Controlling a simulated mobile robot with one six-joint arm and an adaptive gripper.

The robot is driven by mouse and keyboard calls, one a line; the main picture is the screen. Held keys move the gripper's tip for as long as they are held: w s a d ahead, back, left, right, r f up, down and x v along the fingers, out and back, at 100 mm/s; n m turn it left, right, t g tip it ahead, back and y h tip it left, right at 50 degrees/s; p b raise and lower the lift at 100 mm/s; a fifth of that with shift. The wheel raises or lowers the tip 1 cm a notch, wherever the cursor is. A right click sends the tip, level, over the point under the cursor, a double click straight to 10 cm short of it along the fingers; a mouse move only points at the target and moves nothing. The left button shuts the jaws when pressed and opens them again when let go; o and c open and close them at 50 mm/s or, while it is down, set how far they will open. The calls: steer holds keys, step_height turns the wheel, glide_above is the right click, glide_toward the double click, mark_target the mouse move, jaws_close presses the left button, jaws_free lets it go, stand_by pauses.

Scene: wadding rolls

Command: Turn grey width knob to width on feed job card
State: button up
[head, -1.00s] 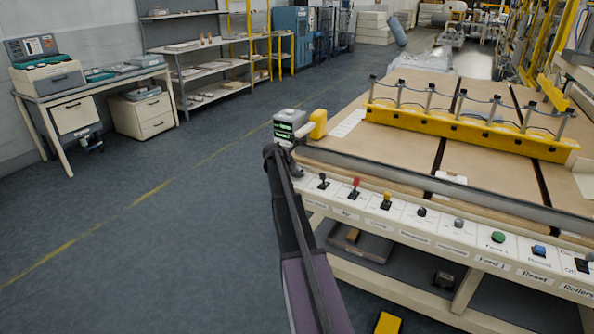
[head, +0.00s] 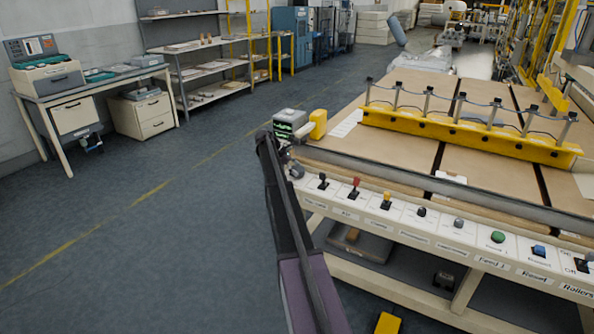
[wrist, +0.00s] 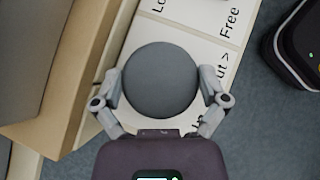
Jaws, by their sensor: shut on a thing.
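The grey width knob (wrist: 160,80) is a large round knob that fills the middle of the wrist view. My gripper (wrist: 161,84) has its two fingers on opposite sides of it, shut on it. In the head view my gripper (head: 287,160) is at the left end of the cream control panel, and a small part of the knob (head: 297,171) seems to show beside it. A dark display box with green lines (head: 290,122) stands just behind; its text is too small to read. I cannot pick out the feed job card for certain.
Several levers and buttons line the panel to the right, among them a red lever (head: 355,182) and a green button (head: 498,237). A yellow bar with posts (head: 470,135) lies across the brown table. The floor on the left is clear.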

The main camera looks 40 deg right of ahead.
steer(key=shift+a+m+g+y, duration=0.1)
steer(key=shift+m+g+y, duration=0.75)
steer(key=shift+m, duration=0.75)
steer(key=shift+s+y, duration=0.1)
steer(key=shift+y, duration=0.25)
steer(key=o, duration=0.8)
steer(key=shift+f, duration=0.1)
steer(key=shift+c, duration=0.2)
steer(key=shift+n+t+h, duration=0.25)
steer(key=shift+n+h, duration=0.05)
steer(key=shift+h, duration=0.1)
